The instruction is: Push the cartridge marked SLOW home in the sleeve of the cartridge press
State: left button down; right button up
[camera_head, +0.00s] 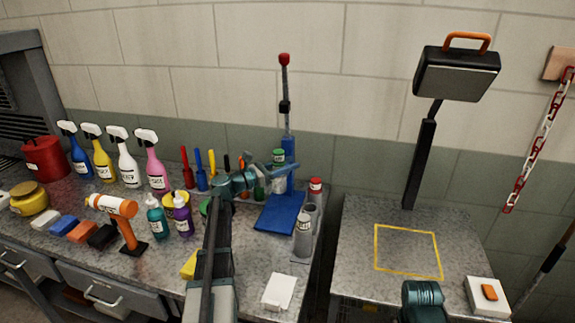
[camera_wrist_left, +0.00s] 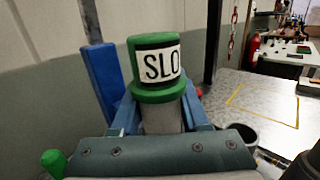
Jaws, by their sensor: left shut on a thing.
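The cartridge marked SLOW has a green cap and a grey body; it stands upright in the left wrist view (camera_wrist_left: 158,68), where its label reads "SLO". In the head view its green cap (camera_head: 278,155) shows in front of the blue cartridge press (camera_head: 280,213). My left gripper (camera_head: 274,168) is shut on the cartridge, with a blue finger on each side of its body below the cap. The cartridge's lower end and the sleeve are hidden, so I cannot tell how it sits. The press has an upright post with a red knob (camera_head: 284,59) at its top.
A red-capped cartridge (camera_head: 316,186) and an open grey cylinder (camera_head: 303,234) stand right of the press. Spray bottles (camera_head: 156,165) and an orange tool (camera_head: 116,208) are to the left. A yellow-outlined square (camera_head: 407,272) on the right table is clear.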

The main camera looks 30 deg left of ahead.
pick_arm(q)
jog(key=shift+f+b, duration=0.9)
jog(key=shift+f, duration=0.05)
jog(key=shift+c, duration=1.6)
grip_release()
jog(key=shift+r, duration=0.1)
jog(key=v, duration=1.4)
jog(key=shift+b, duration=0.45)
jog(key=shift+w, duration=0.1)
